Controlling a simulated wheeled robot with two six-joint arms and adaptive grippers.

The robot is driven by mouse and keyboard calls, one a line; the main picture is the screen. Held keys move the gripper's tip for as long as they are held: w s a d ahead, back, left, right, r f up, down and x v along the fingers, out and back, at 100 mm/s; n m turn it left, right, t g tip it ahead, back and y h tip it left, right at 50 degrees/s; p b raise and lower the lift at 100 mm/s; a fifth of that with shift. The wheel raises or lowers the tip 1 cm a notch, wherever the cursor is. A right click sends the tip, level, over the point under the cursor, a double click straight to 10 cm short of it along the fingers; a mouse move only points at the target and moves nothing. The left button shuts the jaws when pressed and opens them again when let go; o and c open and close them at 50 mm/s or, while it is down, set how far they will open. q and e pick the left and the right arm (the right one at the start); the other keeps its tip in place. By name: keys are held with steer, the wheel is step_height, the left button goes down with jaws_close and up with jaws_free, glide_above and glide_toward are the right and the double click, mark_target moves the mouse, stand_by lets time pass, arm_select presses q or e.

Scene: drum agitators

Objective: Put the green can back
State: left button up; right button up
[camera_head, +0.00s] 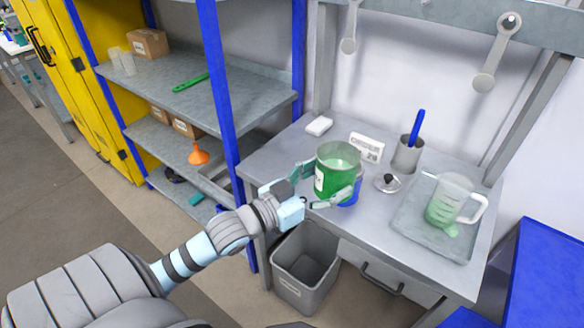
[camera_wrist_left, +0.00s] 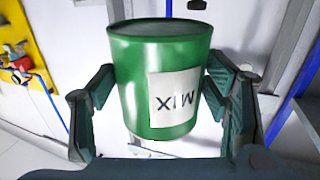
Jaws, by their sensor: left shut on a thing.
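The green can (camera_head: 331,184) is over the left part of the grey workbench (camera_head: 280,152) in the head view. Its top is open and pale inside, and it carries a white label. My left gripper (camera_head: 334,188) is shut on the can, one finger on each side. In the left wrist view the can (camera_wrist_left: 140,85) stands between the two fingers (camera_wrist_left: 162,105), with a label reading MIX. A blue round thing (camera_head: 351,192) shows partly behind and below the can. I cannot tell whether the can touches the bench. My right gripper is not in view.
A clear jug (camera_head: 452,198) with green liquid stands on a grey tray (camera_head: 408,226) at the right. A metal cup (camera_head: 407,154) with a blue handle, a small lid (camera_head: 387,183) and a sign (camera_head: 367,147) stand behind. A grey bin (camera_head: 303,265) is below. Shelves (camera_head: 250,94) are at left.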

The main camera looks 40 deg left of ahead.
arm_select(q)
steer(key=w+a+r+n+y+b, duration=0.1)
steer(key=w+a+r+n+y, duration=0.35)
steer(key=a, duration=0.45)
steer(key=w+a+r+n+y+b, duration=0.1)
steer(key=w+a+r+n+y, duration=0.15)
steer(key=w+a+y, duration=0.45)
steer(key=shift+h, duration=0.35)
steer(key=f+b, duration=0.2)
steer(key=f, duration=0.4)
steer(key=a+f+b, duration=0.1)
steer(key=f+b, duration=0.1)
steer(key=f, duration=0.5)
steer(key=f+b, duration=0.2)
steer(key=f, duration=0.5)
steer(key=shift+s+a+f+b, duration=0.1)
steer(key=shift+a+f+b, duration=0.05)
steer(key=shift+b, duration=0.25)
steer(key=o, duration=1.7)
